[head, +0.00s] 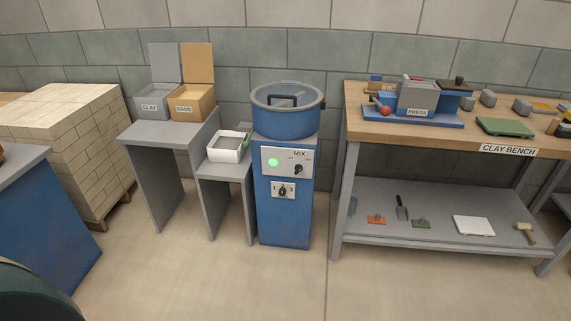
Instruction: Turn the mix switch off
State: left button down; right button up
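The blue mixer cabinet (285,215) stands on the floor in the middle of the head view, with a round blue drum (285,125) on top. The drum has a lid with a dark handle. A white panel (287,162) on its front is labelled MIX. The panel has a lit green lamp (273,162) on its left and a dark mix switch (298,170) on its right. The switch's small position marks are too small to read. Below is a second small plate with another dark knob (283,190). Neither of my grippers is in view.
Left of the mixer stand grey tables (170,133) with bins labelled CLAY (151,105) and GROG (185,109), and a white box (227,147). The clay bench (420,139) with a press (416,97) stands to the right. The floor before the mixer (230,280) is clear.

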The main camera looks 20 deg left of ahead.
aim_at(299, 168)
jog(key=i+l+u, duration=0.15)
jog(key=i, duration=0.4)
jog(key=i+l+u, duration=0.2)
jog(key=i+l, duration=0.25)
jog(key=i+l+u, duration=0.15)
jog(key=i+l, duration=0.3)
jog(key=i, duration=0.2)
jog(key=i+l, duration=0.1)
jog(key=i, duration=0.4)
